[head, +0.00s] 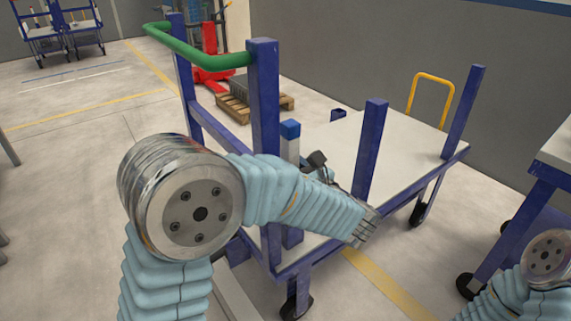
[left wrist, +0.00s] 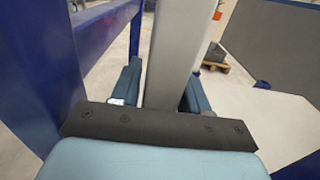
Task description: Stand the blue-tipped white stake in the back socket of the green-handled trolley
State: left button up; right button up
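The white stake (head: 290,149) with its blue tip (head: 290,129) stands upright beside the handle-end post of the green-handled trolley (head: 395,170). In the left wrist view the stake (left wrist: 172,55) rises between the two fingers of my left gripper (left wrist: 163,92), which appear closed against its sides. In the head view my left forearm crosses in front of the stake and hides most of the gripper. A short blue upright (head: 292,237) shows below the arm, in line with the stake. Whether the stake's foot is inside it is hidden. My right gripper is out of view.
The trolley's tall blue posts (head: 371,150) and green handle (head: 195,45) stand close around the left arm. Another table-like cart (head: 552,150) is at the right edge. A wooden pallet (head: 255,105) and red pallet truck (head: 210,75) lie behind. Open floor is at left.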

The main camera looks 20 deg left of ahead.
pick_arm(q)
jog(key=o, duration=0.3)
jog(key=v, duration=1.4)
jog(key=shift+a, duration=0.1)
